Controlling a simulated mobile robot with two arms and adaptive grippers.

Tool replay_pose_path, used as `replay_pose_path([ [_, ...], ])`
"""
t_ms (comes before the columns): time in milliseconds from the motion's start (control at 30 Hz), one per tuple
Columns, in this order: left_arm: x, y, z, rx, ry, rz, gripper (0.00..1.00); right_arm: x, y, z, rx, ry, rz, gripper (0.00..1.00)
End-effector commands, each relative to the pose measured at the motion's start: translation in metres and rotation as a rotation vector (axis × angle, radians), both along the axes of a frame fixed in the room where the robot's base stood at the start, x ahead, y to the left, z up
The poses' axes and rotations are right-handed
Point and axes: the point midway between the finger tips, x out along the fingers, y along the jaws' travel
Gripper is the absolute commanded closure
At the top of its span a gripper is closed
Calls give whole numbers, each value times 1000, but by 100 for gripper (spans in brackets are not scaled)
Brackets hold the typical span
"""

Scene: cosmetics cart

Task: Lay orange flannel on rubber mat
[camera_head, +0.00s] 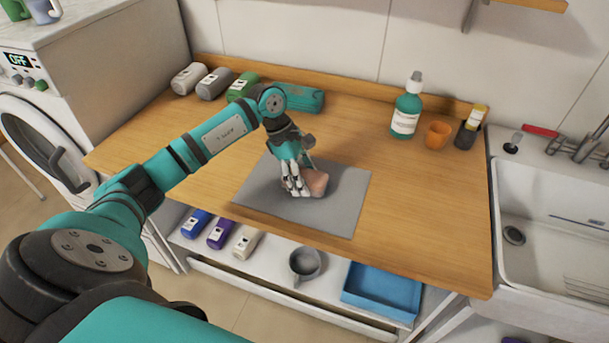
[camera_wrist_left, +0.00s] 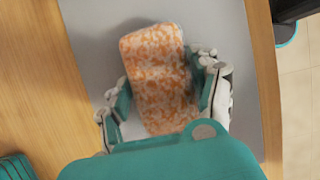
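The orange flannel (camera_wrist_left: 158,75) is a folded, orange-and-white mottled cloth. It shows in the head view (camera_head: 318,182) as a small pinkish bundle over the grey rubber mat (camera_head: 345,213). The mat also shows behind the cloth in the left wrist view (camera_wrist_left: 95,60). My left gripper (camera_head: 297,188) is low over the middle of the mat. Its two fingers (camera_wrist_left: 160,90) lie against opposite sides of the flannel, and it appears gripped. I cannot tell whether the flannel's underside touches the mat. My right gripper is in neither view.
Several bottles (camera_head: 214,83) lie along the wooden counter's back left. A teal pump bottle (camera_head: 405,115), an orange cup (camera_head: 437,135) and a dark jar (camera_head: 468,136) stand at the back right. A lower shelf holds a blue tray (camera_head: 382,290) and a grey mug (camera_head: 305,263).

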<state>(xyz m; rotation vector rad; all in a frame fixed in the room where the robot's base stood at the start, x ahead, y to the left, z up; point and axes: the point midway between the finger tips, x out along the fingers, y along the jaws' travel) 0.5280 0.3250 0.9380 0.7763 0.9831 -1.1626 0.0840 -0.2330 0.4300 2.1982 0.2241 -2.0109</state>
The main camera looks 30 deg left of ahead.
Motion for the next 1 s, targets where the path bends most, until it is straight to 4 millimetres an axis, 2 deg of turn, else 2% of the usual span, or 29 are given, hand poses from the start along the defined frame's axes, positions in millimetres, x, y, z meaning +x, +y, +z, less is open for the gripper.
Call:
replay_pose_path([
  [33, 0, 0, 1, 0, 0, 0, 27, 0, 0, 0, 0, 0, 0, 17],
  [100, 0, 0, 1, 0, 0, 0, 18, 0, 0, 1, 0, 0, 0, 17],
  [133, 0, 0, 1, 0, 0, 0, 18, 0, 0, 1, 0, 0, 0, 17],
  [467, 0, 0, 6, -1, 0, 0, 18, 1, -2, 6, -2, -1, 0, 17],
  [500, 0, 2, 7, 1, -3, 1, 18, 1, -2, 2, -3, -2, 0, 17],
  [667, -2, 14, 32, 2, -6, 1, 18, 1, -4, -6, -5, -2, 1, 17],
  [1000, -9, 39, 97, 0, -5, 2, 18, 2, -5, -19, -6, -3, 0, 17],
])
